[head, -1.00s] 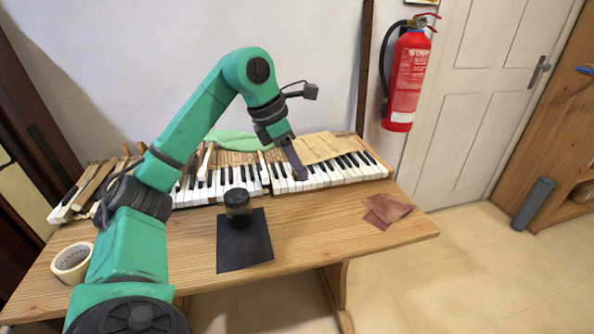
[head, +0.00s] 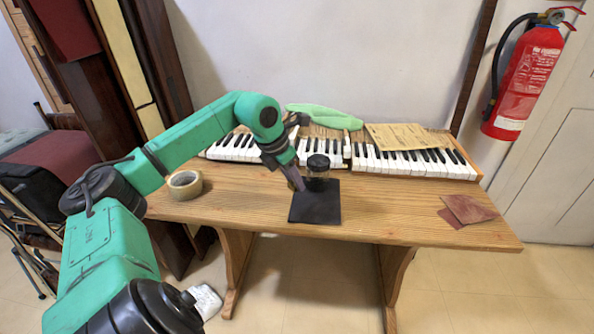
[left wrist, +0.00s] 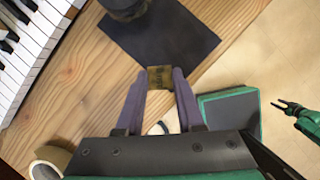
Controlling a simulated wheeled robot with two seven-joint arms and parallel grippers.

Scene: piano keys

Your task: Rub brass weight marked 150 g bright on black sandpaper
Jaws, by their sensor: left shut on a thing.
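My left gripper (head: 298,185) is shut on a small brass weight (left wrist: 160,78), which shows between the fingertips in the left wrist view. Its marking is too small to read. The black sandpaper (head: 314,207) lies flat on the table; it also shows in the left wrist view (left wrist: 185,38). The fingertips are at the sandpaper's left edge in the head view. I cannot tell whether the weight touches it. My right gripper (left wrist: 288,108) shows small at the right of the left wrist view, fingers apart and empty.
A dark-lidded jar (head: 318,164) stands at the sandpaper's back edge, close to the gripper. Piano keys (head: 400,162) run along the back of the table. A tape roll (head: 185,184) is at the left, brown sandpaper pieces (head: 467,209) at the right.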

